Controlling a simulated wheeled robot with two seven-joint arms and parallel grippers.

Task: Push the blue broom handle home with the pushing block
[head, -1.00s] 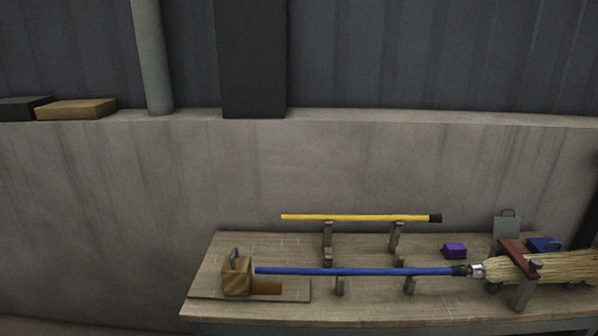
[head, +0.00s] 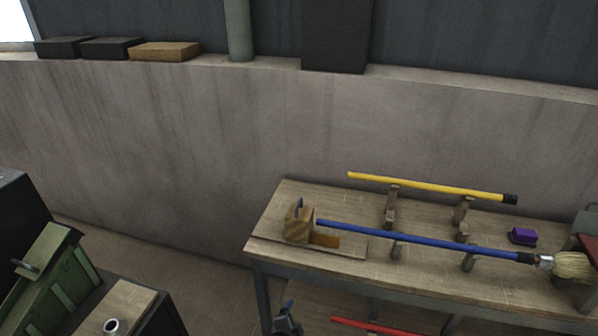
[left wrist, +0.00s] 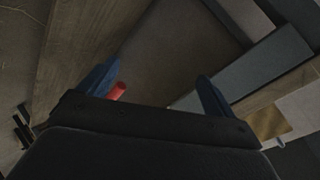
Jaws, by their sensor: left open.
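The wooden pushing block (head: 298,224), with a grey handle on top, sits on a flat board at the table's left end. The blue broom handle (head: 420,240) lies across low supports, its left end close to the block; I cannot tell whether they touch. Its right end meets the metal collar of the straw broom head (head: 574,266), cut off at the picture's edge. My left gripper (head: 288,318) is low in front of the table, below the tabletop's front edge. In the left wrist view its blue fingers (left wrist: 155,88) are apart and empty. My right gripper is out of view.
A yellow handle (head: 430,186) rests on taller supports behind. A purple block (head: 522,236) lies at the right. A red handle (head: 375,327) shows below the tabletop. A green container (head: 50,275) stands at the left. Bare tabletop (head: 320,200) lies behind the pushing block.

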